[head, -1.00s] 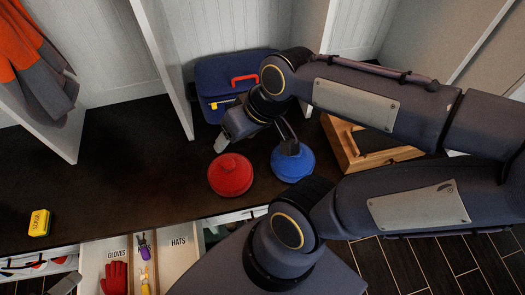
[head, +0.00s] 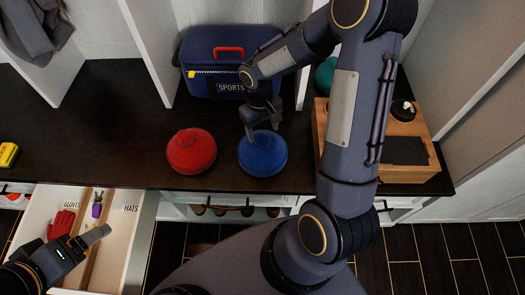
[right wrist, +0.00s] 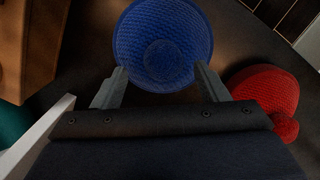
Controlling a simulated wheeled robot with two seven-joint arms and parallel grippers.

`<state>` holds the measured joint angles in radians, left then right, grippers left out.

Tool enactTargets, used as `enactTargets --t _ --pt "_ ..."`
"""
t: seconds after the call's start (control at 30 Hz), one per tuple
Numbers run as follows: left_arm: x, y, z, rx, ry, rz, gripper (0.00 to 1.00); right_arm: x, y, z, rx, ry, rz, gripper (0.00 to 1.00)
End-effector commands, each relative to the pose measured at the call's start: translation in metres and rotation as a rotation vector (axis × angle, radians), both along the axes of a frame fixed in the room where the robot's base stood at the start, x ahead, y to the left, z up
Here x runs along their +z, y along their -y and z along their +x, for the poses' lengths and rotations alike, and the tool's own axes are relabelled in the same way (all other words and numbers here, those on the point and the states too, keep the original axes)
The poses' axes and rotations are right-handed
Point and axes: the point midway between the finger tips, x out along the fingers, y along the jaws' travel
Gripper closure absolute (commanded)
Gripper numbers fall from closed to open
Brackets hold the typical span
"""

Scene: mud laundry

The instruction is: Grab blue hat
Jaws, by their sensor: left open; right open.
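The blue hat (head: 263,155) sits on the dark bench top, right of a similar red hat (head: 191,151). My right gripper (head: 262,124) is open over the back of the blue hat. In the right wrist view, the blue hat (right wrist: 163,40) lies at and just beyond the two spread fingertips (right wrist: 160,71), not gripped. The red hat (right wrist: 265,97) is beside the right finger there. My left gripper (head: 88,240) is open at lower left, over the open drawer.
A blue SPORTS bag (head: 218,60) stands behind the hats. A wooden box (head: 410,128) is to the right, with a teal object (head: 326,75) behind it. The open drawer (head: 128,245) has GLOVES and HATS labels.

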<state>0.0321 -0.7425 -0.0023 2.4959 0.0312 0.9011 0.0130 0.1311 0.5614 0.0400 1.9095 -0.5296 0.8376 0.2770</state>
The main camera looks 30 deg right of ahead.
Motion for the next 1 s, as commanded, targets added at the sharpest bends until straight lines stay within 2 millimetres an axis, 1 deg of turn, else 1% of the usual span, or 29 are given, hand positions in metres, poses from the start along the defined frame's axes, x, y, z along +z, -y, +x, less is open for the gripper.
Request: enactTargets --t 0.03,0.1,0.23,0.37,0.57,0.67,1.0 --pt "-0.003 0.0 0.0 0.0 0.0 0.0 0.24 -0.009 -0.001 -0.002 0.001 -0.005 0.0 0.33" --pt "-0.006 0.0 0.0 0.0 0.0 0.0 0.24 -0.021 -0.003 -0.002 0.001 -0.004 0.001 0.33" --pt "-0.009 0.0 0.0 0.0 0.0 0.0 0.24 -0.038 -0.004 -0.004 0.0 -0.004 0.001 0.33" --pt "-0.01 0.0 0.0 0.0 0.0 0.0 0.24 -0.045 -0.004 -0.004 0.0 -0.001 0.001 0.33" --pt "-0.009 0.0 0.0 0.0 0.0 0.0 0.24 -0.044 -0.004 -0.004 0.0 0.0 0.001 0.33" --pt "-0.009 0.0 0.0 0.0 0.0 0.0 0.24 -0.044 -0.004 -0.004 0.0 0.0 0.001 0.44" --pt "-0.009 0.0 0.0 0.0 0.0 0.0 0.24 -0.044 -0.004 -0.004 0.0 0.0 0.001 0.89"
